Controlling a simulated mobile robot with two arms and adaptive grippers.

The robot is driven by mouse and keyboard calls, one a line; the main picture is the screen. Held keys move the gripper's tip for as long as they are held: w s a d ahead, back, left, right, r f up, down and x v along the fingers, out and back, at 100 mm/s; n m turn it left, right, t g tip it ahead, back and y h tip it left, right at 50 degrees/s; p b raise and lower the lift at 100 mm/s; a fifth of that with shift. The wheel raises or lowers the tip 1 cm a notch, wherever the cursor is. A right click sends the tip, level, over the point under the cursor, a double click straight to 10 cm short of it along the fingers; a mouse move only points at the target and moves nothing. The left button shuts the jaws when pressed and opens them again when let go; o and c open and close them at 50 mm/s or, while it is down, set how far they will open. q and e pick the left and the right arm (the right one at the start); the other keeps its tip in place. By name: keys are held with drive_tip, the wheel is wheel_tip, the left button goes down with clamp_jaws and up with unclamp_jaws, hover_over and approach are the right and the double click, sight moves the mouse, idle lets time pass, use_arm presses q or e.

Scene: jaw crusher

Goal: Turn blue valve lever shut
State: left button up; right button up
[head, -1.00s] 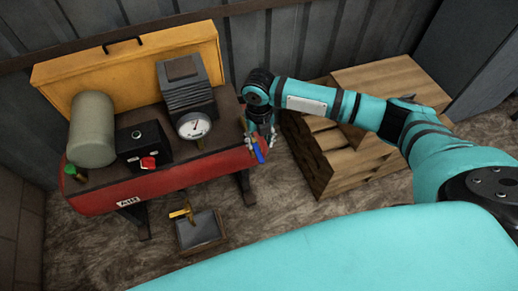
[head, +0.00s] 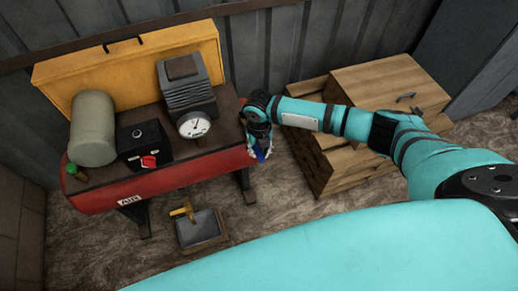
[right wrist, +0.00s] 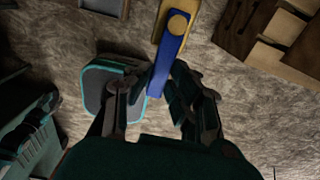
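The blue valve lever (head: 261,156) is at the right end of the red air tank (head: 170,184), largely hidden by my right gripper in the head view. In the right wrist view the blue lever (right wrist: 168,62) runs down from a brass-coloured valve body (right wrist: 178,24). My right gripper (right wrist: 160,82) is open, with one finger on each side of the lever's free end. I cannot tell whether either finger touches it. The right gripper also shows at the lever in the head view (head: 258,143). My left gripper is not in view.
A pressure gauge (head: 195,124), a black box with a red knob (head: 148,161) and a grey-green cylinder (head: 92,130) sit on the tank unit. Wooden crates (head: 375,88) stand to the right, close to my right arm. A pedal plate (head: 200,228) lies on the floor.

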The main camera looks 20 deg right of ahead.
clamp_jaws()
drive_tip(key=shift+a, duration=0.1)
drive_tip(key=w+a+m+p, duration=0.3)
drive_tip(key=w+a+m, duration=0.2)
drive_tip(key=m, duration=1.3)
drive_tip(key=shift+w+p, duration=0.35)
drive_tip(key=shift+d+r, duration=0.1)
drive_tip(key=shift+w, duration=0.1)
idle(0.3)
drive_tip(key=o, duration=0.7)
unclamp_jaws()
